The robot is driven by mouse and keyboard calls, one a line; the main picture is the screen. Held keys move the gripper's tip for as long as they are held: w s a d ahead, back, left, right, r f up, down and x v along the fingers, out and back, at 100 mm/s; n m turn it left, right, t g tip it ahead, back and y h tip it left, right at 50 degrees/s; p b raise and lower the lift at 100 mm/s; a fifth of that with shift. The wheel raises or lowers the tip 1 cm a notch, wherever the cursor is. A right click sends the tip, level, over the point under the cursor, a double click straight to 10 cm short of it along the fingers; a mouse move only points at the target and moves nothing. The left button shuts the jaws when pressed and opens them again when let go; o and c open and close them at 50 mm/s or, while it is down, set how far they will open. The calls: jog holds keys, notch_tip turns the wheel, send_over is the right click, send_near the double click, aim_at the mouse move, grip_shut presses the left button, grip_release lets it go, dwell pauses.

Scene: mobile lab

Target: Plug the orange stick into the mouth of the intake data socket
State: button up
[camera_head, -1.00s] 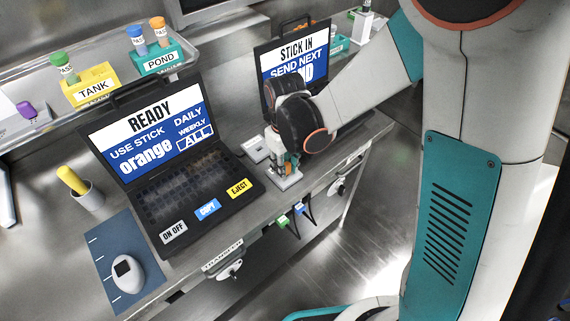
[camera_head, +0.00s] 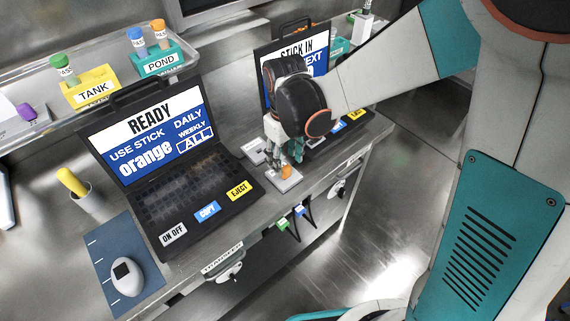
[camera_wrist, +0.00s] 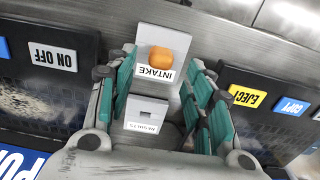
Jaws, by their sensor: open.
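The orange stick (camera_head: 286,171) stands at the intake data socket (camera_head: 288,184), a small grey block at the bench's front edge. In the wrist view the stick's rounded orange end (camera_wrist: 159,58) shows over the grey face of the socket marked INTAKE (camera_wrist: 177,40). The mouth is hidden under the stick, so I cannot tell how deep it sits. My gripper (camera_head: 287,152) is just above and behind the stick. In the wrist view its teal fingers (camera_wrist: 160,92) are spread apart, with nothing between them touching both sides.
A second grey block with a slot (camera_wrist: 146,113) lies beside the socket. The left laptop (camera_head: 155,150) reads READY, USE STICK orange; the right laptop (camera_head: 306,52) reads STICK IN. A yellow TANK rack (camera_head: 93,91), teal POND rack (camera_head: 160,61) and mouse (camera_head: 127,275) stand farther left.

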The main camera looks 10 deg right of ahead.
jog(key=shift+r, duration=1.35)
jog(key=shift+d+r, duration=0.1)
jog(key=s+d+r+m+t, duration=0.6)
jog(key=s+d+r+t, duration=0.1)
jog(key=s+d+r, duration=0.5)
jog(key=shift+s+d+r+m, duration=0.2)
jog(key=shift+s+d+m, duration=0.35)
jog(key=shift+d, duration=0.6)
jog(key=shift+s, duration=0.1)
